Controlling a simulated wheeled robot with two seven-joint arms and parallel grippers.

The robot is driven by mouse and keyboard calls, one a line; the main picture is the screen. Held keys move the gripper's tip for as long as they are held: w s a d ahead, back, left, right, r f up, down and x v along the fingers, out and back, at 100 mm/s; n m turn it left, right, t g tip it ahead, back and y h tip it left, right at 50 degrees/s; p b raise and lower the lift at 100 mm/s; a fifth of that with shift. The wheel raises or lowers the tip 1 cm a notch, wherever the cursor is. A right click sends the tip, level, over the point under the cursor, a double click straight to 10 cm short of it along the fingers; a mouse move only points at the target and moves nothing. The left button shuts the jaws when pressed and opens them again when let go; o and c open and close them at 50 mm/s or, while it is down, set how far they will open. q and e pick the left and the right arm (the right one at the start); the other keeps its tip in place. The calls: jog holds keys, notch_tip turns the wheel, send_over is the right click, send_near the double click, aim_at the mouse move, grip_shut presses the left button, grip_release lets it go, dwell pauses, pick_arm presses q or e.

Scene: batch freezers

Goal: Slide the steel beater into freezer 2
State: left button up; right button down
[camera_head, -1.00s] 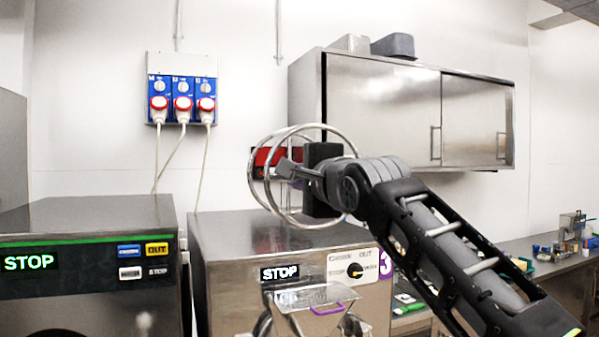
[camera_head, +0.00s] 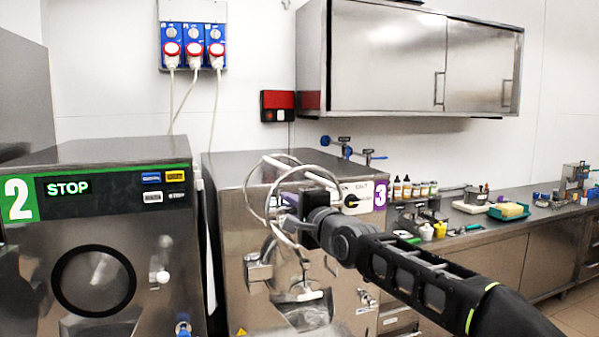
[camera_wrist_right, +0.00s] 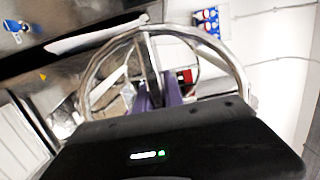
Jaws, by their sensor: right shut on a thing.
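The steel beater (camera_head: 248,207) is a frame of round metal hoops, held up in front of freezer 3. My right gripper (camera_head: 292,203) is shut on it; the arm comes in from the lower right. Freezer 2 (camera_head: 130,215) stands at the left with a green-edged STOP display. Its round dark-rimmed front opening (camera_head: 95,281) faces me, left of and apart from the beater. My left gripper does not show.
Freezer 3 (camera_head: 225,175) stands right behind the beater, with a narrow gap between the two freezers. A steel counter (camera_head: 470,222) with bottles and a teal tray (camera_head: 509,211) runs along the right. A steel wall cabinet (camera_head: 385,60) hangs above.

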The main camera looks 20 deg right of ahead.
notch_tip(320, 180, down, 16)
jog(key=w+a, duration=0.2)
jog(key=a, duration=0.1)
jog(key=s+a+f+b, duration=0.1)
jog(key=s+f, duration=0.3)
jog(key=f, duration=0.4)
jog(key=s+a+f+h, duration=0.1)
jog(key=s+a+f, duration=0.2)
jog(key=f, duration=0.6)
jog(key=s+a+f+m+b, duration=0.1)
jog(key=s+a+f, duration=0.1)
jog(key=s+f, duration=0.3)
notch_tip(320, 180, down, 4)
jog(key=shift+a+f+h+b, duration=0.25)
jog(key=shift+a+h+b, duration=0.05)
jog(key=shift+a, duration=0.1)
